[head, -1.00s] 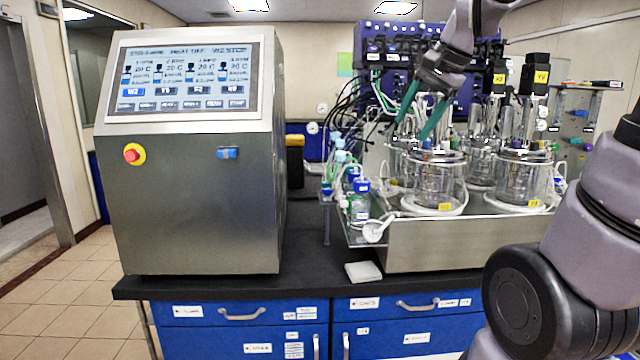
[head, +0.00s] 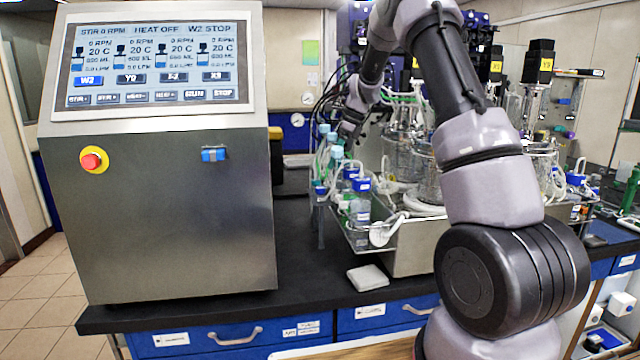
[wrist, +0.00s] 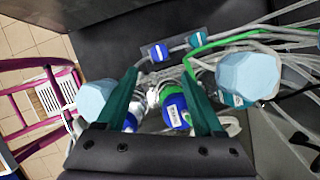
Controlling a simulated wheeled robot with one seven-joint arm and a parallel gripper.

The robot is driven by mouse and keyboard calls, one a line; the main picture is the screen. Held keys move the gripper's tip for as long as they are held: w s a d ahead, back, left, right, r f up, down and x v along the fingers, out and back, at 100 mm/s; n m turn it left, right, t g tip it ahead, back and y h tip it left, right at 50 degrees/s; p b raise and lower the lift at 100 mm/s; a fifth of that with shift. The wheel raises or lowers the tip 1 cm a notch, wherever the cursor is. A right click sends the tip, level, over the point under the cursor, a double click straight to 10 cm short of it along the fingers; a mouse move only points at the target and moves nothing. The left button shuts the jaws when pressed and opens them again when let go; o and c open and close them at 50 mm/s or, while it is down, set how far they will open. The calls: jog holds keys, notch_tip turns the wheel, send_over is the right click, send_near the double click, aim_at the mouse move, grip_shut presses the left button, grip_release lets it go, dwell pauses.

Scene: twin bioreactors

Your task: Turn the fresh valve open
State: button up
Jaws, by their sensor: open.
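My gripper (wrist: 160,74) is open, with its two teal fingers apart and nothing held between them. A bright green tube runs by the right handle. Each handle carries a white mark; I cannot tell which is the fresh valve. A blue cap with a green ring and label (wrist: 175,110) shows between the fingers. In the head view my arm partly covers the area, and the fingertips are not clear.
Pale blue bottle tops (wrist: 95,98) stand left and right of the fingers, close by. Clear and white tubing crowds the right. In the head view a steel control cabinet (head: 165,215) stands left and a steel tray (head: 405,262) with glass vessels (head: 402,150) stands right.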

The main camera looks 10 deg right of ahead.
aim_at(321, 188)
jog(key=x, duration=0.9)
jog(key=shift+a+f, duration=0.1)
jog(key=shift+f, duration=0.15)
jog(key=shift+s, duration=0.1)
grip_shut()
